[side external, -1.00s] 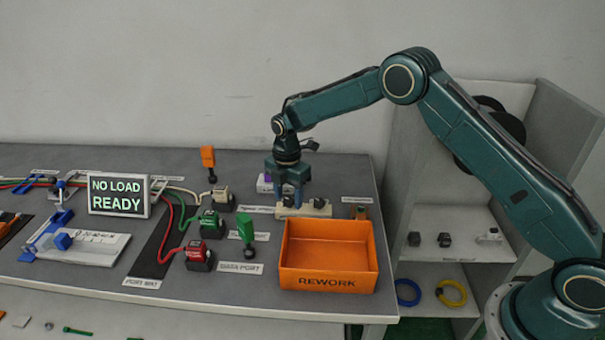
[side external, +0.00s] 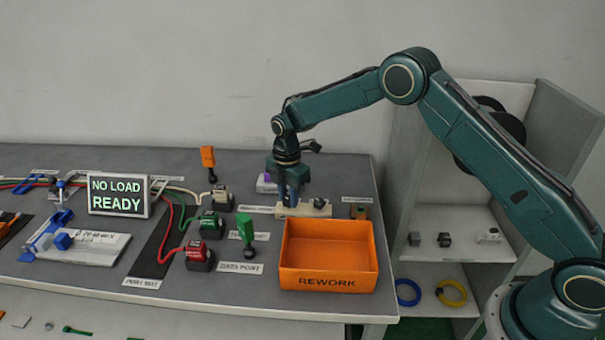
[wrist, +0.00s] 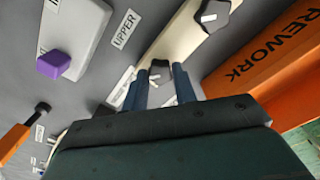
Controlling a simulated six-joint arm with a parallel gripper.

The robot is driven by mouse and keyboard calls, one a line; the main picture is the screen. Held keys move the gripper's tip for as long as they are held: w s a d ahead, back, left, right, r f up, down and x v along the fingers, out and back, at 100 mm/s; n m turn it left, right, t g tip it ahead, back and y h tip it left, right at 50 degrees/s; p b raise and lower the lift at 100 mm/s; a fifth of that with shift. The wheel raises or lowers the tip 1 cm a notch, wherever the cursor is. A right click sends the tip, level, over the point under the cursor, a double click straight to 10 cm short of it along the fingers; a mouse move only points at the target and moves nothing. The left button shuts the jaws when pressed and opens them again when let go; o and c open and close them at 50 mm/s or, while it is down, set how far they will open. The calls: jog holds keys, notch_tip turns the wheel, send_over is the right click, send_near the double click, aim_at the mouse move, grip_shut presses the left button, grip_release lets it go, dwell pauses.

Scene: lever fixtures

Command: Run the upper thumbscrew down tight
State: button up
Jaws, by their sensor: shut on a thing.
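A cream block (wrist: 166,44) carries two black thumbscrews. One thumbscrew (wrist: 161,68) is between the two blue fingers of my gripper (wrist: 160,82), which is shut on it; the fingers partly hide it. The other thumbscrew (wrist: 216,14) stands free at the top of the wrist view, with a pale bar mark on its head. A label reading UPPER (wrist: 125,28) lies beside the block. In the side view my gripper (side external: 291,199) is down at the left part of the block (side external: 305,209), and the free thumbscrew (side external: 320,203) shows to its right. I cannot tell how deep the held screw sits.
An orange REWORK bin (side external: 328,283) stands close in front of the block. A light fixture with a purple knob (wrist: 55,65) is behind it. A green-handled lever (side external: 246,231) and several connectors stand to the left. A screen (side external: 119,195) reads NO LOAD READY.

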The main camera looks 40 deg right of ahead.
jog(key=m, duration=0.7)
jog(key=shift+r+m, duration=0.1)
jog(key=shift+m, duration=0.3)
jog(key=m, duration=2)
jog(key=shift+m, duration=0.3)
jog(key=o, duration=1)
jog(key=shift+c, duration=0.2)
